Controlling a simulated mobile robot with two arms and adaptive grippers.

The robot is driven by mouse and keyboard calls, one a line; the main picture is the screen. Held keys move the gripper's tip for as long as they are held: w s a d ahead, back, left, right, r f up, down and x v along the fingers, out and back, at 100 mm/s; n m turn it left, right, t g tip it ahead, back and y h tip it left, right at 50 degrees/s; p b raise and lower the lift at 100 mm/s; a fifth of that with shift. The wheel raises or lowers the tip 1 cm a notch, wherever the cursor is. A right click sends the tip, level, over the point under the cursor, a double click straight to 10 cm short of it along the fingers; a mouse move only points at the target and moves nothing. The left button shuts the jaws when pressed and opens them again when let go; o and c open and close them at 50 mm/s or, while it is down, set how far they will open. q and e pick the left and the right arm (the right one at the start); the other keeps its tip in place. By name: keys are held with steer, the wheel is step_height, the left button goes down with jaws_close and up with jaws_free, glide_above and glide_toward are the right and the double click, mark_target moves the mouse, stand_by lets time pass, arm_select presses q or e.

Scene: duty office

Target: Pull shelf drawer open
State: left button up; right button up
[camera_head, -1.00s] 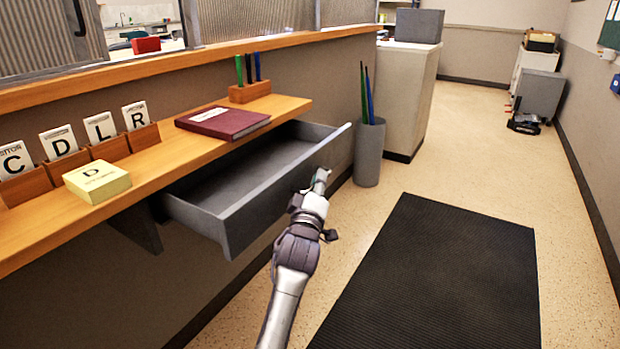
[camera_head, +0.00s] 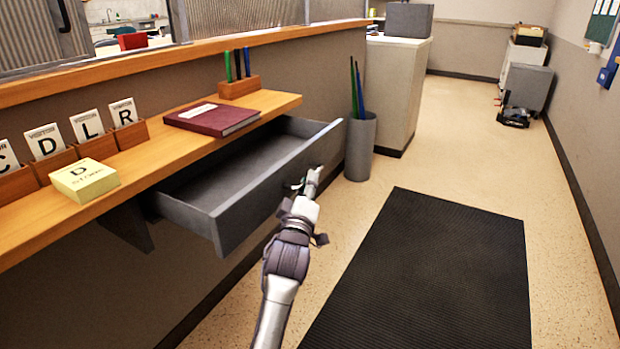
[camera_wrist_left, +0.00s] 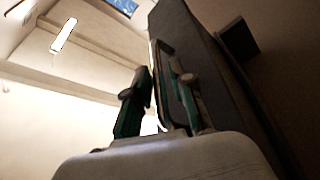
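The grey shelf drawer (camera_head: 265,190) stands well out from under the wooden shelf, and its empty inside shows. My left gripper (camera_head: 310,181) is at the outer face of the drawer front in the head view, where the handle is hidden. In the left wrist view, the drawer front (camera_wrist_left: 205,65) runs up beside my left gripper (camera_wrist_left: 158,88). Its two green-edged fingers stand on either side of a dark handle (camera_wrist_left: 161,60) and appear closed on it. The exact contact is hard to see. My right gripper is out of view.
The wooden shelf (camera_head: 170,150) carries a dark red book (camera_head: 212,119), a yellow note block (camera_head: 85,180), card holders and a pen holder (camera_head: 239,87). A grey bin (camera_head: 360,150) stands beyond the drawer. The floor with the black mat (camera_head: 430,270) is clear.

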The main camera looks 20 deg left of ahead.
arm_select(q)
steer(key=v, duration=0.5)
steer(key=shift+s, duration=0.2)
